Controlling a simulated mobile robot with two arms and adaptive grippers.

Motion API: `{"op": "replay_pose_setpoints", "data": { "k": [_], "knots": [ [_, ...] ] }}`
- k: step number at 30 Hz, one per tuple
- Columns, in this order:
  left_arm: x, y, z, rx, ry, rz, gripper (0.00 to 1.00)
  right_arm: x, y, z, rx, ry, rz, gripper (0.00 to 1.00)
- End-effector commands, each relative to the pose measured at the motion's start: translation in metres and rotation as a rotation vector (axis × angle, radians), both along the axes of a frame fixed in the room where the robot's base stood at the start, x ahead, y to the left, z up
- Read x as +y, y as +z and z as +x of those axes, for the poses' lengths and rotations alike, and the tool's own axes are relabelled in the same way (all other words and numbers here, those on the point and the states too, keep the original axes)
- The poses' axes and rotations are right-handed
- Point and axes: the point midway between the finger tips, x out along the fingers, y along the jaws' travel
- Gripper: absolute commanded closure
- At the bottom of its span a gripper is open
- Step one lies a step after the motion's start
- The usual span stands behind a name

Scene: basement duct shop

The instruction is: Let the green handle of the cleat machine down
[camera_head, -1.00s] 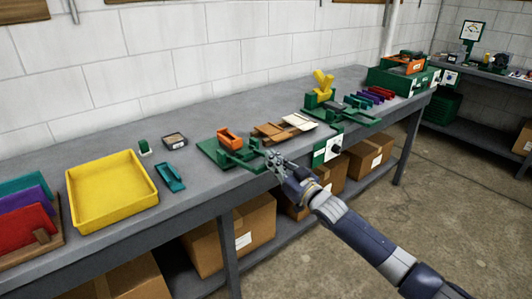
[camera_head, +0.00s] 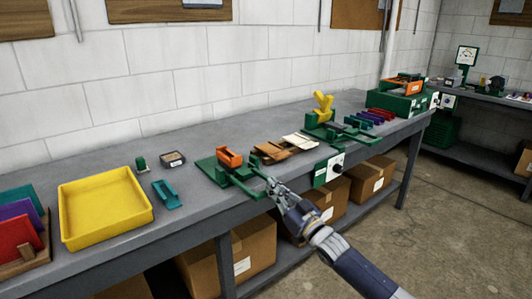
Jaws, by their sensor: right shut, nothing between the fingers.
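A green bench machine with an orange block on it (camera_head: 230,158) sits near the bench's front edge, in the middle of the view. It seems to be the cleat machine. A green bar, which looks like its handle (camera_head: 245,187), reaches low toward the front edge. My right gripper (camera_head: 270,186) is shut with nothing between its fingers. It is at the outer end of the green bar, by the bench edge; I cannot tell whether they touch. The gripper and its wrist hide part of the bench edge. My left gripper is not in view.
A yellow tray (camera_head: 105,240) and a teal holder (camera_head: 166,194) lie to the left. Brown and pale pieces (camera_head: 283,149) lie right of the machine. Beyond them stands another green machine with a yellow part (camera_head: 323,105). Cardboard boxes (camera_head: 255,245) sit on the shelf below.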

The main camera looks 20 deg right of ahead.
Motion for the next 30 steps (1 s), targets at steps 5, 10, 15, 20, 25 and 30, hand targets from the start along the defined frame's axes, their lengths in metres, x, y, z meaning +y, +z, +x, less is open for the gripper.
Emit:
{"op": "replay_pose_setpoints", "data": {
  "k": [5, 10, 15, 20, 25, 30],
  "knots": [
    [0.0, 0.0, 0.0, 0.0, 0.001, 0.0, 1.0, 0.001, -0.009, 0.0, 0.018, 0.0, -0.004, 1.0],
    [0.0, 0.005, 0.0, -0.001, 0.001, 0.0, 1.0, 0.001, -0.004, 0.0, 0.019, -0.001, -0.004, 1.0],
    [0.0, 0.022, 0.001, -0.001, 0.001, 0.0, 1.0, 0.002, 0.021, 0.002, 0.011, -0.002, -0.003, 1.0],
    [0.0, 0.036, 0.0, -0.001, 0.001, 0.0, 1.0, 0.003, 0.039, 0.001, 0.008, -0.002, -0.002, 1.0],
    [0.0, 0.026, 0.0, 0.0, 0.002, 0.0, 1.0, -0.008, 0.023, -0.029, 0.006, -0.002, -0.002, 1.0],
    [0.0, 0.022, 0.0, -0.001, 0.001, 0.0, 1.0, -0.018, 0.015, -0.055, 0.004, -0.003, -0.002, 1.0]
  ]
}}
